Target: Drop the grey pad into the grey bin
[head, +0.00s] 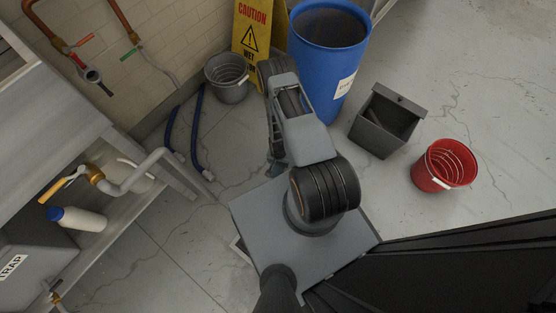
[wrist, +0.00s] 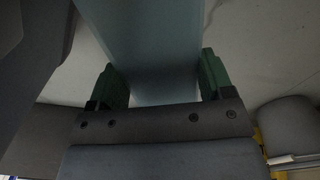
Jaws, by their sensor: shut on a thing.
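My gripper (wrist: 160,75) has green fingers shut on a flat grey-blue pad (wrist: 150,45), which extends away from the jaws in the wrist view. In the head view my gripper (head: 277,167) hangs low over the floor, left of my arm, with a small dark-green bit showing; the pad cannot be made out clearly there. The grey bin (head: 369,137) is an open, square, dark grey box on the floor to the right of my arm, apart from the gripper. Something dark shows inside it, which may be only shadow.
A blue drum (head: 323,75) and a yellow caution sign (head: 247,40) stand behind my arm. A grey bucket (head: 229,91) is left of them, a red bucket (head: 437,172) right of the bin. A sink bench (head: 60,110) stands left; blue hoses (head: 198,135) lie on the floor.

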